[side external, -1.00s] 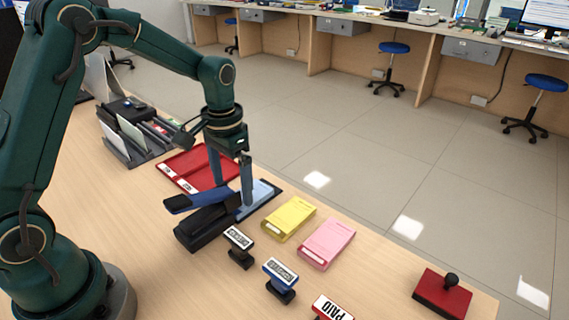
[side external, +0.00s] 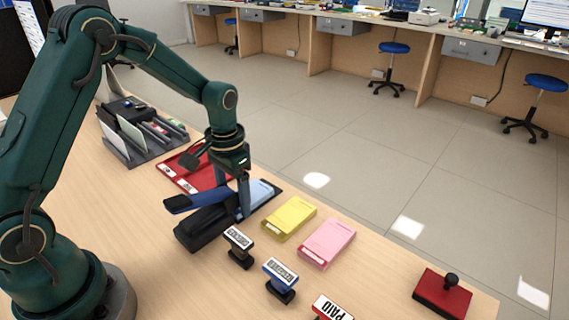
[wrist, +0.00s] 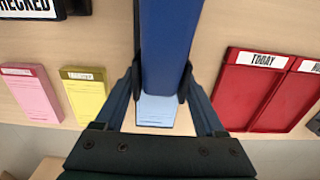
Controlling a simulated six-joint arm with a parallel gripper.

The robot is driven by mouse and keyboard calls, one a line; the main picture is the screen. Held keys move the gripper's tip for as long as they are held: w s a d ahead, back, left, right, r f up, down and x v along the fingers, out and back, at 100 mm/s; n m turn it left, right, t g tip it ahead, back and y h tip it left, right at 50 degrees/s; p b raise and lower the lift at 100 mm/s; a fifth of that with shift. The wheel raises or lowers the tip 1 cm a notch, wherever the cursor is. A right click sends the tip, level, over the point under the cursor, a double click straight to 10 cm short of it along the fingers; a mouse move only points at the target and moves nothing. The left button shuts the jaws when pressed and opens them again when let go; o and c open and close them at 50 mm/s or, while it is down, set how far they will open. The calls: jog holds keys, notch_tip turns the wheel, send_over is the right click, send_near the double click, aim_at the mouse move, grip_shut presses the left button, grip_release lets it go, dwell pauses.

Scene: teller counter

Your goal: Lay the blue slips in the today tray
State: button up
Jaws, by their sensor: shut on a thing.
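The light blue slips (side external: 262,190) lie flat on the counter, and they also show in the wrist view (wrist: 158,113). Their near end is hidden by a stapler (side external: 205,227) with a black body and a raised blue arm, which fills the upper middle of the wrist view (wrist: 168,40). My gripper (side external: 242,207) is low at the stapler's slip-side end, its fingers on both sides of it and shut on it; the exact contact is partly hidden. The red tray labelled TODAY (wrist: 240,88) is empty where visible and lies right of the slips in the wrist view.
A second red tray (wrist: 296,100) adjoins the TODAY tray. Yellow (side external: 289,218) and pink (side external: 327,243) pads lie on the slips' other side. Several stamps stand nearer the front, including a PAID stamp (side external: 331,308). A grey organizer (side external: 140,140) stands at the back.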

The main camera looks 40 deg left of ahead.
jog(key=shift+w, duration=1.7)
jog(key=o, duration=1.4)
jog(key=shift+r, duration=2.6)
jog(key=s+d+r+t, duration=0.2)
jog(key=s+r, duration=0.1)
jog(key=r, duration=0.3)
jog(key=s+d+r+t, duration=0.1)
jog(key=s+r+t, duration=0.15)
jog(key=r, duration=0.45)
jog(key=shift+t, duration=0.55)
jog(key=s+f, duration=0.1)
jog(key=s, duration=0.3)
jog(key=s+d+f, duration=0.1)
jog(key=s, duration=0.3)
jog(key=s+d+f, duration=0.1)
jog(key=s, duration=0.4)
jog(key=shift+f, duration=0.1)
